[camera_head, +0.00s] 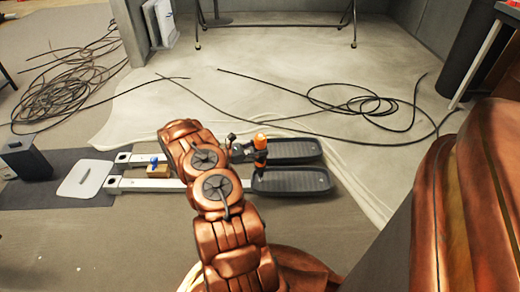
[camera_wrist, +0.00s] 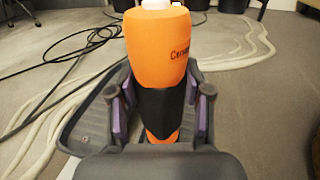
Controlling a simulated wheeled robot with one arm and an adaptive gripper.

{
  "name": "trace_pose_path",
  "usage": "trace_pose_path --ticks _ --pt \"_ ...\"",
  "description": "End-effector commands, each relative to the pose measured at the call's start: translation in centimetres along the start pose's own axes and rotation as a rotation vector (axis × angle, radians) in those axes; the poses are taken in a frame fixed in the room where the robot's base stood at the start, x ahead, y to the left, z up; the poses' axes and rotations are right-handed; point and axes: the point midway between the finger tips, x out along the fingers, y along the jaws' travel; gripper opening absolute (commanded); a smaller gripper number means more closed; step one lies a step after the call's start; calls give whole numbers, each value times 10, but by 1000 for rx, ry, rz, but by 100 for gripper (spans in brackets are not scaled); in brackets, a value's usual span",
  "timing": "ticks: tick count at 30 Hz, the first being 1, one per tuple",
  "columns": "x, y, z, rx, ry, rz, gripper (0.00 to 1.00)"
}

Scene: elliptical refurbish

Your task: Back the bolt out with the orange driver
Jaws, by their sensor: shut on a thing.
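The orange driver (camera_head: 260,142) stands about upright over the inner ends of the elliptical's black pedals. It also shows in the wrist view (camera_wrist: 157,45), with an orange handle and a black middle band. My gripper (camera_wrist: 160,108) is shut on that black band, one finger on each side. In the head view my gripper (camera_head: 243,151) is small and partly hidden by my copper arm. The near pedal (camera_head: 292,181) and far pedal (camera_head: 290,149) lie at the ends of two silver rails. I cannot make out the bolt or the driver's tip.
A wooden block with a blue item (camera_head: 156,168) sits between the rails. A grey plate (camera_head: 86,179) and a dark box (camera_head: 27,160) lie at left. Loose black cables (camera_head: 360,105) spread over the floor behind the pedals. A cable heap (camera_head: 65,88) lies at far left.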

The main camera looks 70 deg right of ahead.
Motion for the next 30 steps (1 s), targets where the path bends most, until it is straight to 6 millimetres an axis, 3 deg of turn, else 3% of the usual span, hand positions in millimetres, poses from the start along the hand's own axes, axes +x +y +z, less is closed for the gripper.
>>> trace_pose_path --ticks 22,30 --pt "0 0 27 1 -2 0 0" --pt "0 0 47 2 -2 0 0"
